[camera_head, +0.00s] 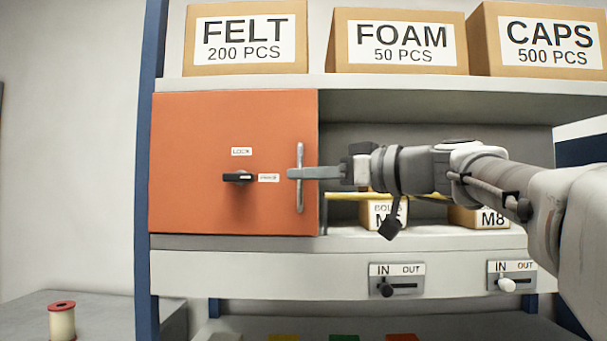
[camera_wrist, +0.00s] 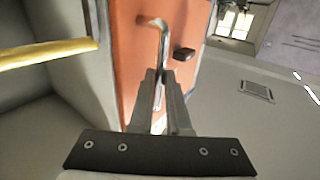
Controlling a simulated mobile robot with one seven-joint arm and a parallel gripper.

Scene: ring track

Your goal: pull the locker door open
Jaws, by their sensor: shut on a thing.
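The locker door (camera_head: 200,140) is an orange panel at the left of the shelf, with an upright silver bar handle (camera_head: 300,203) near its right edge. My gripper (camera_head: 298,173) reaches in from the right and is shut on the middle of the handle. In the wrist view, the fingers close around the handle (camera_wrist: 163,38) in front of the orange door (camera_wrist: 128,50). A black knob (camera_head: 238,177) on the door lies horizontal, beside a small blurred label; a "LOCK" label (camera_head: 241,152) is above it.
Boxes marked FELT (camera_head: 245,68), FOAM (camera_head: 400,62) and CAPS (camera_head: 545,62) stand on the top shelf. A yellow bar (camera_wrist: 45,53) and small bolt boxes (camera_head: 376,217) are right of the door. A spool (camera_head: 62,321) stands at lower left.

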